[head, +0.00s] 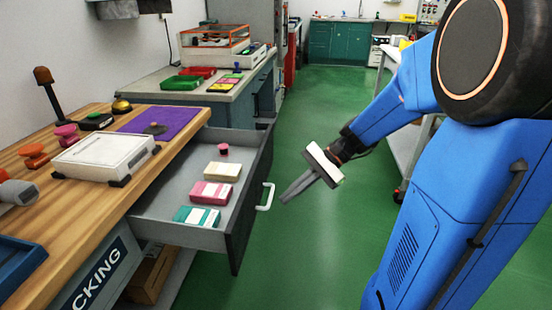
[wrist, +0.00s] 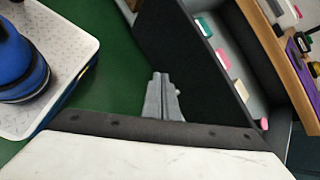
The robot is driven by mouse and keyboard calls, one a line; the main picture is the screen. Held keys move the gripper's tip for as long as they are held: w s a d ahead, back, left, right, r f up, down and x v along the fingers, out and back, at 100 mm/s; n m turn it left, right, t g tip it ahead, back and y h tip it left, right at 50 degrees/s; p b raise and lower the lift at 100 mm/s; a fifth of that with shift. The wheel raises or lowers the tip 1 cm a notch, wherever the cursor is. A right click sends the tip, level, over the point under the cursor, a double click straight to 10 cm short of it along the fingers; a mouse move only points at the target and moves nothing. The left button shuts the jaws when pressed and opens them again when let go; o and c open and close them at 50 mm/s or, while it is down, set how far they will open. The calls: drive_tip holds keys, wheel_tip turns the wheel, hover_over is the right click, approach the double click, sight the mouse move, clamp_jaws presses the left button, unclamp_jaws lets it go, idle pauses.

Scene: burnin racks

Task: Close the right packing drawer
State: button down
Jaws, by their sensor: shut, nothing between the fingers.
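The right packing drawer stands pulled out from the wooden packing bench, with a dark front panel (head: 246,210) and a white handle (head: 266,196). Inside lie a pink round item (head: 223,149), a cream box (head: 222,171), a pink box (head: 211,194) and a teal box (head: 197,216). My gripper (head: 284,199) is shut and empty, just to the right of the drawer front and near the handle in the head view. In the wrist view my gripper (wrist: 162,76) points toward the dark drawer front (wrist: 190,65). I cannot tell whether it touches.
The wooden bench top (head: 90,170) carries a white device (head: 104,156), a purple mat (head: 165,121) and several stamps. A grey table (head: 185,90) with trays stands behind. A white cart (head: 403,135) is at the right. Green floor (head: 310,130) is clear between them.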

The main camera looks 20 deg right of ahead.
drive_tip(key=w+d+f+m+t+y, duration=0.2)
drive_tip(key=w+d+m+t+y, duration=0.15)
drive_tip(key=w+d+m, duration=0.35)
drive_tip(key=w+d+f+m+t+y, duration=0.15)
drive_tip(key=w+d+m+t, duration=0.3)
drive_tip(key=w+d, duration=0.5)
drive_tip(key=x, duration=0.9)
drive_tip(key=r+x, duration=0.1)
drive_tip(key=x, duration=0.3)
drive_tip(key=shift+w+a, duration=0.1)
drive_tip(key=shift+a, duration=0.2)
approach(205, 161)
drive_tip(key=w+a+r, duration=0.1)
drive_tip(key=a, duration=0.1)
drive_tip(key=w+a+r, duration=0.1)
drive_tip(key=w+a, duration=0.1)
drive_tip(key=a, duration=0.1)
drive_tip(key=w+a+r, duration=0.1)
drive_tip(key=a+r, duration=0.1)
drive_tip(key=a, duration=0.1)
drive_tip(key=shift+w+a, duration=0.1)
drive_tip(key=shift+w, duration=0.2)
drive_tip(key=shift+w+a+r, duration=0.1)
drive_tip(key=shift+w+a, duration=0.1)
drive_tip(key=shift+a+r, duration=0.1)
